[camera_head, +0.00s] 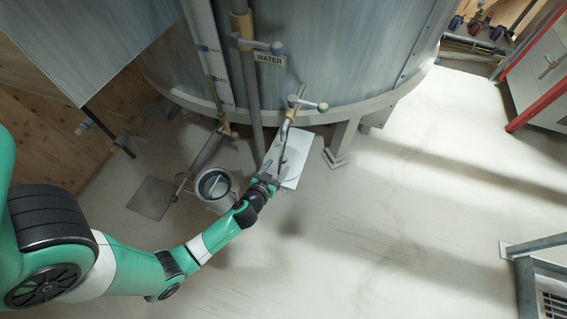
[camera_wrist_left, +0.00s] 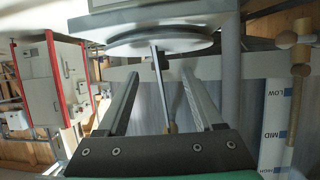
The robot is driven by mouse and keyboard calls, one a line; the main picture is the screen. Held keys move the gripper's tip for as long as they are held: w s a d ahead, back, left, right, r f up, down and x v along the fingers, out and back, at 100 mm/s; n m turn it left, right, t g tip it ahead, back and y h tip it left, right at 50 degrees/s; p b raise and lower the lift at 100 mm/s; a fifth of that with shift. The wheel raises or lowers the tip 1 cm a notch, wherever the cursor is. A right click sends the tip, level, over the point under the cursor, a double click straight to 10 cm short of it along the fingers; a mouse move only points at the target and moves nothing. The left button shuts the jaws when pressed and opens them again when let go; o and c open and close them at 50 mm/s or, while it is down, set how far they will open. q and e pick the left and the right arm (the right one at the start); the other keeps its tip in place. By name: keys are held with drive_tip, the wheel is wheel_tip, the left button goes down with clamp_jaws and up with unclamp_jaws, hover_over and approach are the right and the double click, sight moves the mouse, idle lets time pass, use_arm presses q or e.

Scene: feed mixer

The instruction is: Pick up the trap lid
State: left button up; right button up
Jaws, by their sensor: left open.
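The trap lid appears to be the pale round disc (camera_wrist_left: 160,42) with a thin rod standing from its middle. In the left wrist view, which looks upside down, it rests on or just over a white surface. The rod shows between the two fingers of my left gripper (camera_wrist_left: 160,80), with gaps on both sides. In the head view my open left gripper (camera_head: 272,174) is at the near left edge of a white box (camera_head: 297,168). The lid is hard to tell from the box there. A round open vessel (camera_head: 213,184) stands to the left. My right gripper is not in view.
A large metal tank (camera_head: 335,50) rises behind, with pipes, valves and a WATER label (camera_head: 270,59). A tank leg (camera_head: 340,145) stands right of the box. A metal railing (camera_head: 535,270) is at lower right. The floor (camera_head: 400,220) between is clear.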

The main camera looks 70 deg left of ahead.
sight(282, 161)
use_arm(q)
drive_tip(key=shift+w+a+f, duration=0.2)
drive_tip(key=shift+w+a, duration=0.15)
drive_tip(key=shift+w, duration=0.1)
drive_tip(key=b+x, duration=0.1)
drive_tip(key=x, duration=0.3)
drive_tip(key=shift+w+a+f, duration=0.1)
drive_tip(key=shift+a, duration=0.05)
drive_tip(key=shift+w+a, duration=0.25)
drive_tip(key=shift+w, duration=0.05)
drive_tip(key=shift+s+d, duration=0.1)
drive_tip(key=shift+c, duration=0.4)
clamp_jaws()
